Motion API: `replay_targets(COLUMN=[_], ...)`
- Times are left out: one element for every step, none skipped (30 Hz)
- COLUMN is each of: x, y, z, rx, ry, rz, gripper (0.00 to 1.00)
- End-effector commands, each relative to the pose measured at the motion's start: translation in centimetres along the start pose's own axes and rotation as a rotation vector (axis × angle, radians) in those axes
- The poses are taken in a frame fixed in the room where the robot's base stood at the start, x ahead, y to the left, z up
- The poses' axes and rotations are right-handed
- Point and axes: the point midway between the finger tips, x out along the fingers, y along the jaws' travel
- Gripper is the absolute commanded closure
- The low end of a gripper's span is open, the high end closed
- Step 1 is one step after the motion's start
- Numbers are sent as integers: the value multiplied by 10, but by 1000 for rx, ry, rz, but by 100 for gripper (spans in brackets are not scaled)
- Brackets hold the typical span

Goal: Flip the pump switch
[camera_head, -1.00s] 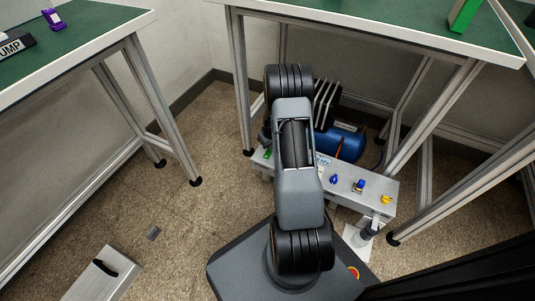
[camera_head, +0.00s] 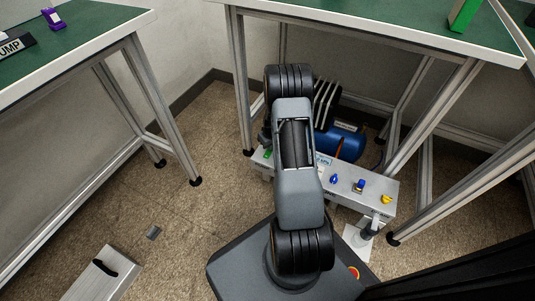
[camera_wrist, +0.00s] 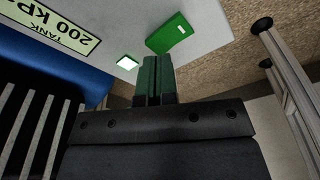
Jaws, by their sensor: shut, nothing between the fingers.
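The control panel (camera_head: 372,204) is a light grey box low on the floor under the right bench. A green rocker-like piece (camera_head: 267,154) sits at its left end. In the wrist view the green piece (camera_wrist: 168,33) lies just beyond the fingertips, beside a lit white-green square (camera_wrist: 126,62). I cannot read a pump label on either. My gripper (camera_wrist: 153,62) is shut and empty, its tips close to both; I cannot tell whether they touch. In the head view my arm hides the gripper and part of the panel.
A label (camera_wrist: 67,28) reads "TANK 200 KPA". A blue tank (camera_head: 342,143) stands behind the panel. Bench legs (camera_head: 242,85) stand close by. A sign (camera_head: 14,47) ending "UMP" lies on the left bench.

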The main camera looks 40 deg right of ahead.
Motion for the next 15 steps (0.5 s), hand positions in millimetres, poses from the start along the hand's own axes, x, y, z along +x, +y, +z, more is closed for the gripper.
replay_targets(x=[1, 2, 2, 3, 3, 4, 4, 5, 5, 6, 6, 7, 7, 8, 8], y=[0, 0, 0, 0, 0, 0, 0, 0, 0, 0, 0, 0, 0, 0, 0], z=[0, 0, 0, 0, 0, 0, 1, 1, 1, 1, 1, 1, 1, 1, 1], rx=[0, 0, 0, 0, 0, 0, 0, 0, 0, 0, 0, 0, 0, 0, 0], ry=[0, 0, 0, 0, 0, 0, 0, 0, 0, 0, 0, 0, 0, 0, 0], rz=[0, 0, 0, 0, 0, 0, 0, 0, 0, 0, 0, 0, 0, 0, 0], gripper=[100, 100, 100, 100, 100, 100, 100, 100, 100, 100, 100, 100, 100, 100, 100])
